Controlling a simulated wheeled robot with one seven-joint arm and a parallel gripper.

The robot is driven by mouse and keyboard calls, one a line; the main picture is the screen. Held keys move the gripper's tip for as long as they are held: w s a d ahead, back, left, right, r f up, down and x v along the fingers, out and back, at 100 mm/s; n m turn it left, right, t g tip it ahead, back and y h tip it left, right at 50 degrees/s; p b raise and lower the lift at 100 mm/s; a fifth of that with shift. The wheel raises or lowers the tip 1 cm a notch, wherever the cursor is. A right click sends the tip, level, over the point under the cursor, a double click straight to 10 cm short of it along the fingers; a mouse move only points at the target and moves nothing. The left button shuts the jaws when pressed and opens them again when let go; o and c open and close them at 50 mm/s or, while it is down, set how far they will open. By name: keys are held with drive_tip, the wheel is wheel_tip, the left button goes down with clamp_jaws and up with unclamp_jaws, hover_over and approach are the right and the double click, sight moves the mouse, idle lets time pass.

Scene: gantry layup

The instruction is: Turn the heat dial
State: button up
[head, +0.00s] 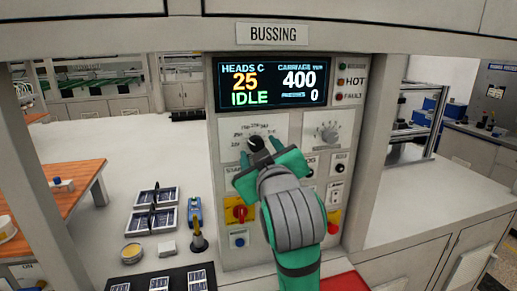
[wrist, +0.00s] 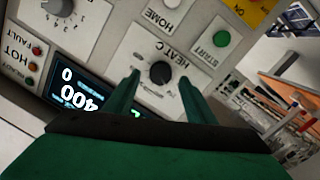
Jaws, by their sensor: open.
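The heat dial is a round black knob (head: 256,144) on a pale plate with a printed scale, on the front of the control panel under the display. In the wrist view the knob (wrist: 160,73) shows beside the label "HEAT C". My green gripper (head: 262,152) is in front of this plate and partly covers it in the head view. In the wrist view its two fingers (wrist: 159,78) are apart, with the knob seen between them. I cannot tell whether they touch it. The display (head: 272,84) reads 25, IDLE, 400 and 0.
A second dial (head: 328,133) sits to the right on the panel. The green start button (wrist: 221,39) and a red switch on yellow (head: 240,211) are close by. Trays of dark cells (head: 151,221) and a blue tool (head: 195,212) are on the counter at left.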

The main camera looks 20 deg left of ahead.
drive_tip(key=v, duration=0.8)
drive_tip(key=shift+s, duration=0.2)
